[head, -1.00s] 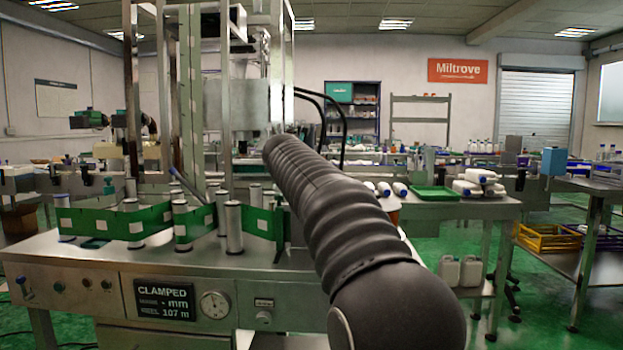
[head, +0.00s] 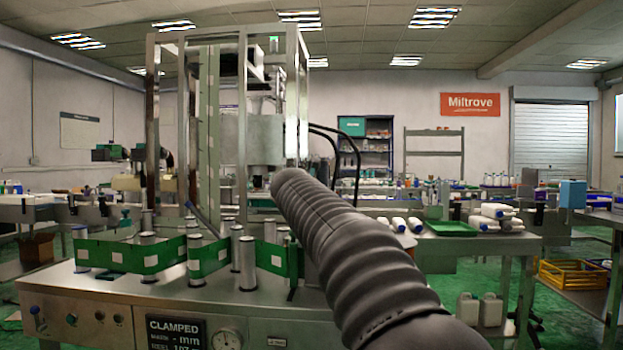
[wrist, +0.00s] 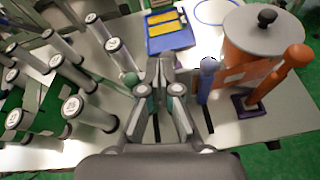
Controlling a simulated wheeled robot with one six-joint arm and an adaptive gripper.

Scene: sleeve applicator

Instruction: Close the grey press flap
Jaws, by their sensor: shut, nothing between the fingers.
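The sleeve applicator fills the left half of the head view, with its steel table (head: 105,290), upright posts and a green web (head: 120,256) around steel rollers (head: 247,264). I cannot pick out the grey press flap for certain in either view. My gripper (wrist: 161,66) shows in the wrist view with its grey fingers together, holding nothing. It is over the bench between steel rollers (wrist: 90,109) and a blue-topped post (wrist: 207,72). Whether it touches anything I cannot tell. In the head view my black-sleeved arm hides it.
The panel (head: 177,332) reads CLAMPED. A blue tray (wrist: 168,38) lies beyond.

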